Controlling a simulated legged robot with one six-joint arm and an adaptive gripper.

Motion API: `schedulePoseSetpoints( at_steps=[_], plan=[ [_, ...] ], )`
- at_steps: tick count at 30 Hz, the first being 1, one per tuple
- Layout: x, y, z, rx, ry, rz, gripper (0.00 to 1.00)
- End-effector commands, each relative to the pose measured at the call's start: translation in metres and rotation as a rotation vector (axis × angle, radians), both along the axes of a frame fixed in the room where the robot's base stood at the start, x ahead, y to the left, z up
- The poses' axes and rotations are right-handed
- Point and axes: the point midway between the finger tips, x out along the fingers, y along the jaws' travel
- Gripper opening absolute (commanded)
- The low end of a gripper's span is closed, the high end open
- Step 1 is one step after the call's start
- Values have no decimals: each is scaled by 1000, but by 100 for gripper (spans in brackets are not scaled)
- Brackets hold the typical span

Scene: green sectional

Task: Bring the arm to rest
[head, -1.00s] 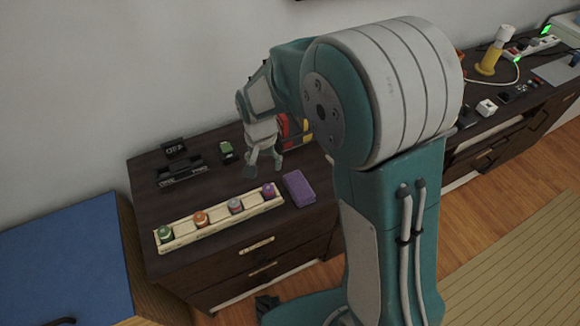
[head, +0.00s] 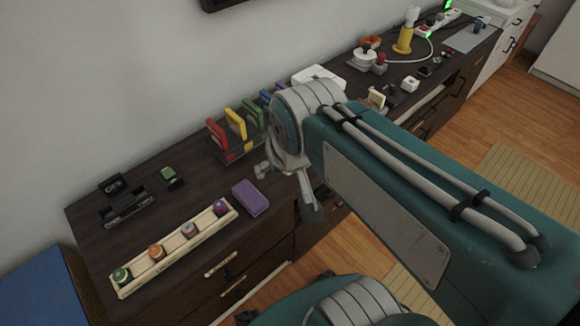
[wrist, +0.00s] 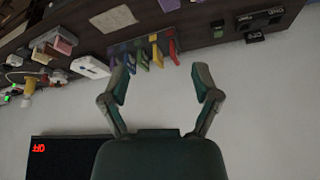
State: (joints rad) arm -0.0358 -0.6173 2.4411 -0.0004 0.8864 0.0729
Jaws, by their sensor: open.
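My gripper (head: 287,190) hangs at the end of my teal and white arm in the head view, in front of the dresser and right of the purple block. In the wrist view my gripper (wrist: 164,74) has its two fingers spread wide with nothing between them. That view is upside down and looks over the dresser and the wall. Part of the gripper is hidden by my wrist in the head view.
The dark dresser (head: 95,228) carries a wooden tray (head: 172,257) of several coloured jars, a purple block (head: 250,198), a rack with several coloured pieces (head: 235,123) and black signs (head: 125,207). A yellow stand (head: 404,40) is farther back. Wooden floor lies right.

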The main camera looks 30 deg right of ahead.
Motion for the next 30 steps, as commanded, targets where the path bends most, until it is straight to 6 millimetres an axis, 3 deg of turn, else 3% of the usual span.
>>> schedulePoseSetpoints(
  at_steps=[6,23,24,25,26,30],
  plan=[
    [-26,-9,5,-29,-59,26,80],
    [-27,-9,5,-32,-61,30,80],
    [-27,-9,5,-32,-61,30,75],
    [-27,-9,5,-32,-61,30,62],
    [-27,-9,5,-32,-61,30,57],
    [-27,-9,5,-32,-61,30,57]
  ],
)
